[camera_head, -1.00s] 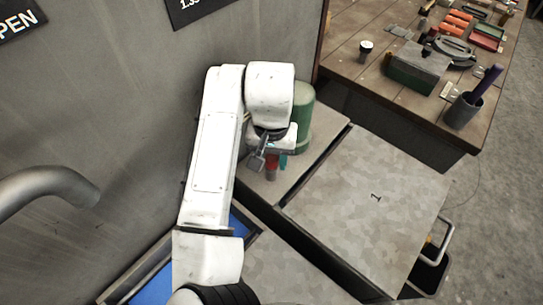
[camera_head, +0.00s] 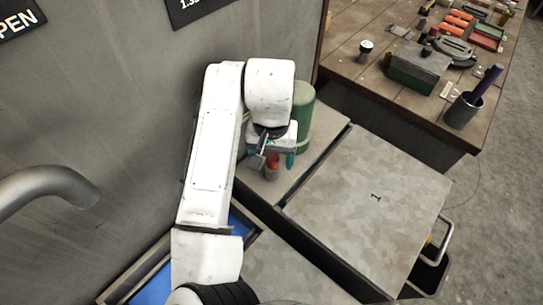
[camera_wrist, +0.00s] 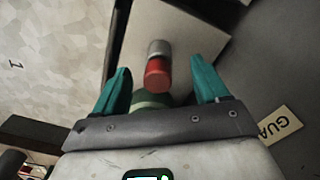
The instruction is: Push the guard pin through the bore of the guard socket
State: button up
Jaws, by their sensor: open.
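A short cylinder with a red part and a grey end, which looks like the guard pin (camera_wrist: 157,74), stands on a pale grey surface. In the head view the same red piece (camera_head: 271,168) shows just below my gripper (camera_head: 275,159). In the wrist view my gripper (camera_wrist: 161,68) is open, with one teal finger on each side of the red piece and gaps between. I cannot tell how deep the fingers reach along it. The guard socket and its bore cannot be made out.
A green cylinder (camera_head: 304,112) stands right behind my gripper. A panel marked 1 (camera_head: 385,195) lies to the right, beyond a dark gap. A wooden bench (camera_head: 350,75) with tools is at upper right. A grey wall (camera_head: 120,100) with a handle (camera_head: 45,183) is at left.

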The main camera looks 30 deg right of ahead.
notch_tip(320, 180, up, 10)
jog(key=shift+r, duration=0.15)
dwell(0.7)
